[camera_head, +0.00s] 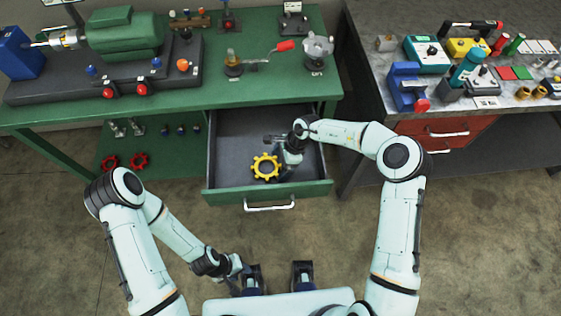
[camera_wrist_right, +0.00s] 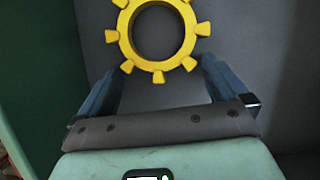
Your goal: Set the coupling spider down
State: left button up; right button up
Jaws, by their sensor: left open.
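The coupling spider (camera_head: 266,167) is a yellow toothed ring in the open drawer (camera_head: 228,150). In the right wrist view the spider (camera_wrist_right: 158,72) appears face on, just beyond the fingertips. My right gripper (camera_head: 284,165) is inside the drawer, beside the spider on its right. Its two fingers in the right wrist view (camera_wrist_right: 164,75) stand wide apart, with the lower teeth near the tips; I cannot tell whether any tooth touches a finger. My left gripper (camera_head: 240,275) is open and low in front of me, away from the drawer.
The drawer hangs under the green workbench (camera_head: 215,95), which carries a green motor (camera_head: 125,35) and other fixtures. Two red handwheels (camera_head: 139,161) lie on its lower shelf. A grey-topped bench (camera_head: 375,75) with tools stands at the right. The drawer floor left of the spider is clear.

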jog(key=shift+r, duration=0.15)
jog(key=p+v, duration=0.1)
jog(key=v, duration=1.1)
